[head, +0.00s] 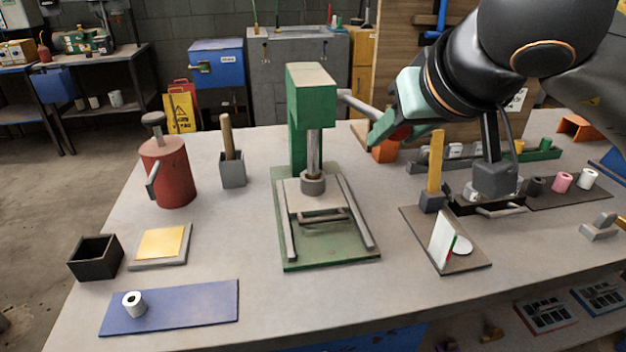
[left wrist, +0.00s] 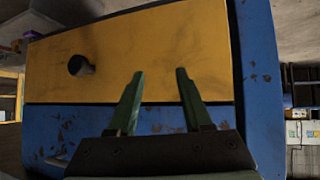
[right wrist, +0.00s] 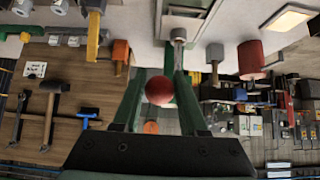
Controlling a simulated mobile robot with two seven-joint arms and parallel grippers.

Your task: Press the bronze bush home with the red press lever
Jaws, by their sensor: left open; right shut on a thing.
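The green press (head: 312,95) stands mid-table. Its ram (head: 313,150) reaches down to a grey round part (head: 312,186) on the press bed. I cannot make out the bronze bush; it may be hidden there. The press lever (head: 357,104) slopes from the press head down to the right. Its red knob (right wrist: 159,90) sits between the fingers of my right gripper (right wrist: 160,76), which is shut on it; in the head view this gripper (head: 386,130) mostly covers the knob. My left gripper (left wrist: 160,74) is open and empty, facing a yellow and blue surface.
A white ring-shaped part (head: 133,303) stands on a blue mat (head: 190,308) at front left. A red can (head: 172,175) and a grey block with a wooden handle (head: 232,170) are left of the press. The front middle is clear.

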